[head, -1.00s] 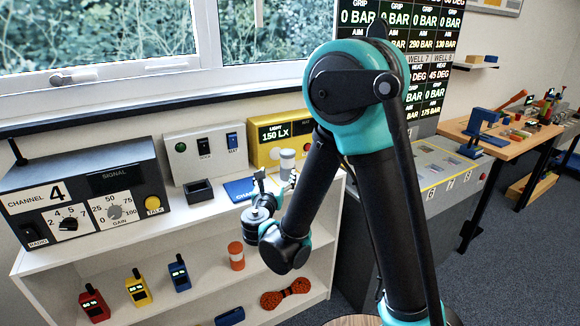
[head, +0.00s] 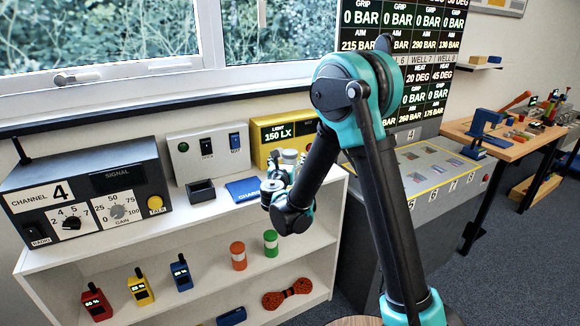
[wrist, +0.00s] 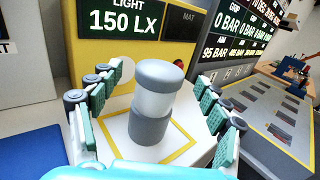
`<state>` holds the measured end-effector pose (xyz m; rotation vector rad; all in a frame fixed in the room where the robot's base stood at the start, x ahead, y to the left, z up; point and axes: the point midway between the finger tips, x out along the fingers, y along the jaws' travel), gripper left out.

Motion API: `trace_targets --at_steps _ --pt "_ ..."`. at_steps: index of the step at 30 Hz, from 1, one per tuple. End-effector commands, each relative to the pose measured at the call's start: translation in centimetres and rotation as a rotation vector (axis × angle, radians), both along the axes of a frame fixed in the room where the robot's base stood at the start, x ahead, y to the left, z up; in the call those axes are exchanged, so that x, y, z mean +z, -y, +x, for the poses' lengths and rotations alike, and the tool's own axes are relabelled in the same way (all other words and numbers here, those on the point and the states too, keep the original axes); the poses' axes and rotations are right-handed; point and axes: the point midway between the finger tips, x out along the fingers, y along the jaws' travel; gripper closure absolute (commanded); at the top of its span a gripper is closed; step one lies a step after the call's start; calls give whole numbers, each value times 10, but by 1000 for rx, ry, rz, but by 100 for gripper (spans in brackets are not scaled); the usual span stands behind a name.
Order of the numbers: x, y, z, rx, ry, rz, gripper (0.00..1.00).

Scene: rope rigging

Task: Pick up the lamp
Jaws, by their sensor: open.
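The lamp (wrist: 152,103) is a short upright cylinder with grey cap and base and a pale middle. It stands on a white pad outlined in yellow, in front of the yellow light box. In the head view the lamp (head: 289,156) is partly hidden by my gripper (head: 277,178). In the wrist view my gripper (wrist: 160,88) is open, with green-padded fingers to the left and right of the lamp. Gaps show between the fingers and the lamp.
The yellow light box (head: 270,134) stands close behind. A blue pad (head: 243,190) and a small dark open box (head: 200,191) lie to the left. The channel radio (head: 85,200) is farther left. Orange (head: 238,256) and green (head: 271,243) banded cylinders stand on the shelf below.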

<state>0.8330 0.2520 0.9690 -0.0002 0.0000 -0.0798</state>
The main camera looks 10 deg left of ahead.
Motion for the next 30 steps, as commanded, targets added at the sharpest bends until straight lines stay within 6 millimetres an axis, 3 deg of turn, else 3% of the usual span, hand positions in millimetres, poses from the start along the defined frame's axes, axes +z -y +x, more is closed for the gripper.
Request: trace_targets --at_steps 5,12,30 --pt "-1 3 24 -2 0 0 24" --pt "0 3 26 0 0 0 24" --pt "-1 3 26 0 0 0 98"
